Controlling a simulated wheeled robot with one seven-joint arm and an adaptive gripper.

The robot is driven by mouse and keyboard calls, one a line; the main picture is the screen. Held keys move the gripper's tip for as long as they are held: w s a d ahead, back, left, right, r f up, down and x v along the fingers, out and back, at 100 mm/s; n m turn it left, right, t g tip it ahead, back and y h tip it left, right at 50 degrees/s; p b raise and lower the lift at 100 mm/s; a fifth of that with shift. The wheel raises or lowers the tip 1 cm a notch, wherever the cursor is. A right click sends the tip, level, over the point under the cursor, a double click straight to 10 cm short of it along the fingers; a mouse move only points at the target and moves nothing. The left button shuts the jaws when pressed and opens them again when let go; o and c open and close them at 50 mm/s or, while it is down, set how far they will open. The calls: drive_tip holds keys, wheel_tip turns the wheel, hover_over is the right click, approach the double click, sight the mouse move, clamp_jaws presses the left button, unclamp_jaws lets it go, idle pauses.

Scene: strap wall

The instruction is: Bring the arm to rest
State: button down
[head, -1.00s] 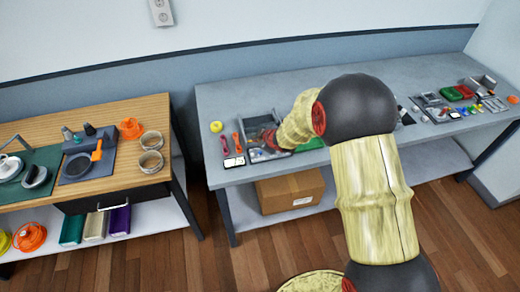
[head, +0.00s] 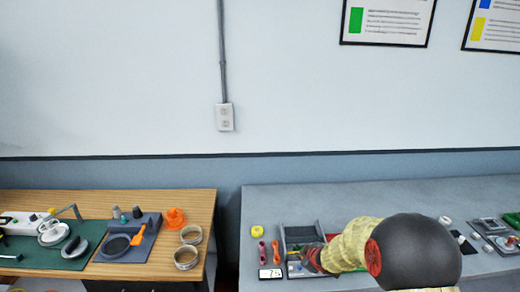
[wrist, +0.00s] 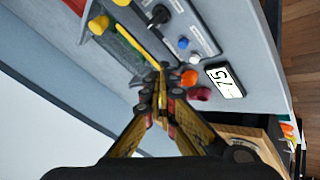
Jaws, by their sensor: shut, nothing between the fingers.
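My arm (head: 415,250) reaches over the grey bench from the lower right of the head view, its cream links and dark joint in front of the bench. My gripper (wrist: 163,72) shows in the wrist view with its fingers together and nothing between them. It is over the bench top, close to the orange and red handle ends; whether it touches them I cannot tell.
A wooden bench (head: 205,205) stands left, across a gap.

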drive_tip(key=s+d+f, duration=0.1)
drive_tip(key=s+d+f+m+g+h, duration=0.1)
drive_tip(key=s, duration=0.1)
drive_tip(key=s+d+f+m+g, duration=0.1)
drive_tip(key=s, duration=0.1)
drive_tip(key=shift+s+f, duration=0.15)
drive_tip(key=shift+f, duration=0.1)
drive_tip(key=s+d+r+m+g+h, duration=0.25)
drive_tip(key=s+r+m, duration=0.2)
drive_tip(key=s, duration=0.55)
drive_tip(key=s+a+r+m+t+y+b, duration=0.1)
drive_tip(key=s+a+r+m, duration=0.1)
drive_tip(key=s+r, duration=1)
drive_tip(key=s+a+r+m+y+b, duration=0.1)
drive_tip(key=s+a+r, duration=0.3)
drive_tip(key=s+r, duration=0.8)
drive_tip(key=shift+m+t, duration=0.35)
drive_tip(key=shift+m, duration=0.2)
drive_tip(key=c, duration=2.6)
unclamp_jaws()
